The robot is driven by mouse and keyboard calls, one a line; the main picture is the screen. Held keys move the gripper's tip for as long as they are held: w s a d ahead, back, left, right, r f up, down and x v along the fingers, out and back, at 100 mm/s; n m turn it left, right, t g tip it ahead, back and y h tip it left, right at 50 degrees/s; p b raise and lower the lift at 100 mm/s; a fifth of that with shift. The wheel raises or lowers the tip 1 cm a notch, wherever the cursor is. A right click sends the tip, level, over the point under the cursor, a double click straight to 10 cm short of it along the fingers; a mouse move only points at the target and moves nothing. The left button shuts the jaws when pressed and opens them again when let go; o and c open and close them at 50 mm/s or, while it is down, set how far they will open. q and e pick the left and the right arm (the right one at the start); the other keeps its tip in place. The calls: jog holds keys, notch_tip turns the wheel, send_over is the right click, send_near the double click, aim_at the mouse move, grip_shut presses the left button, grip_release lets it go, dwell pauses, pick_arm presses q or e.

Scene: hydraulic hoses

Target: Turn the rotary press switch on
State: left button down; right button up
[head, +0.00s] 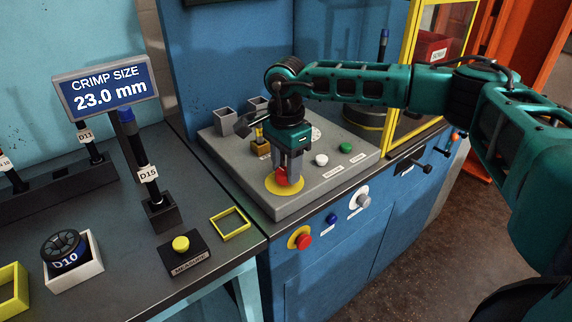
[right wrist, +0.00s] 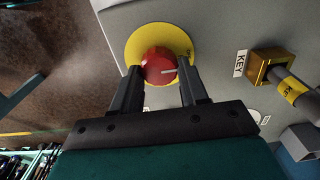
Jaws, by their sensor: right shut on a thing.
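The red rotary switch knob (head: 281,178) sits on a round yellow plate (head: 272,187) at the near left part of the grey console. My right gripper (head: 287,174) points down over it and is shut on the knob, one finger on each side. In the right wrist view the knob (right wrist: 159,64) is between the dark fingertips (right wrist: 159,77), in front of the yellow plate (right wrist: 137,38). A white line on the knob's face points to the right there. My left gripper is in neither view.
A brass key switch (right wrist: 268,66) with a KEY label is close by on the console (head: 318,186). White (head: 321,159) and green (head: 346,147) buttons lie to the right. A red button (head: 304,241) is on the blue front. A sign (head: 107,92) reads 23.0 mm.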

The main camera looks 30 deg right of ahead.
jog(key=shift+m, duration=0.3)
jog(key=m, duration=0.3)
jog(key=shift+s, duration=0.1)
jog(key=m, duration=0.5)
jog(key=shift+a+p, duration=0.1)
jog(key=shift+p, duration=0.25)
jog(key=m, duration=0.4)
jog(key=shift+s+m, duration=0.1)
jog(key=shift+m, duration=0.2)
jog(key=shift+a+m+p, duration=0.1)
jog(key=shift+m+p, duration=0.45)
jog(key=shift+m, duration=1.75)
jog(key=o, duration=1.1)
jog(key=shift+c, duration=0.2)
notch_tip(320, 180, up, 13)
